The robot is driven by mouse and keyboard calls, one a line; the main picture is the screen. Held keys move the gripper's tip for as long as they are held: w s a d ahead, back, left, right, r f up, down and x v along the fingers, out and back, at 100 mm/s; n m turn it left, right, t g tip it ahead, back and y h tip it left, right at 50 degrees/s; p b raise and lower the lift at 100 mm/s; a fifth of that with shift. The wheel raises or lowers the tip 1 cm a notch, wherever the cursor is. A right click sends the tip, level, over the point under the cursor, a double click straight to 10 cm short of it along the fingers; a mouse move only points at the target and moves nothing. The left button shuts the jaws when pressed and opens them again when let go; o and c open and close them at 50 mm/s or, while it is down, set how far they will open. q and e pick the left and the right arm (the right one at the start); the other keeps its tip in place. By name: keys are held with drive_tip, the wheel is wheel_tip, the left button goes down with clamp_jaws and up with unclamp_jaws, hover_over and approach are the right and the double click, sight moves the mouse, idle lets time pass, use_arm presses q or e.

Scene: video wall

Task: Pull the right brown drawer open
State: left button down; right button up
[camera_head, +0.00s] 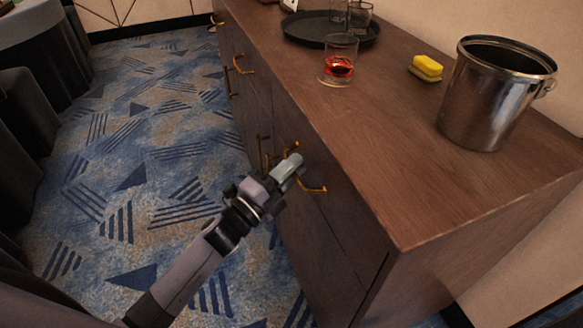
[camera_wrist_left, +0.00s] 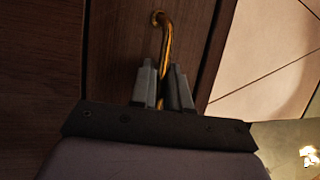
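The brown cabinet (camera_head: 440,210) has a right drawer front (camera_head: 345,215) facing the aisle, and it looks flush with the cabinet. Its curved gold handle (camera_head: 316,189) shows beside my left gripper (camera_head: 291,168). In the left wrist view, the gold handle (camera_wrist_left: 166,42) runs down between the two grey fingers of my left gripper (camera_wrist_left: 163,86). The fingers are close together on either side of it and look closed on it. Part of the handle is hidden by the fingers. My right gripper is in neither view.
Another gold handle (camera_head: 243,66) is farther along. Patterned carpet (camera_head: 140,130) lies open in front.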

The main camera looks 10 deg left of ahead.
use_arm(q)
drive_tip(key=s+a+p, duration=0.1)
drive_tip(key=s+a, duration=0.7)
drive_tip(key=a, duration=0.4)
drive_tip(key=s+a+p, duration=0.2)
drive_tip(key=s+a, duration=0.7)
drive_tip(key=a, duration=0.4)
drive_tip(key=shift+a, duration=0.15)
drive_tip(key=c, duration=1.4)
unclamp_jaws()
drive_tip(key=shift+c, duration=0.2)
drive_tip(key=v, duration=0.7)
drive_tip(key=shift+s+a, duration=0.1)
drive_tip(key=shift+a, duration=0.05)
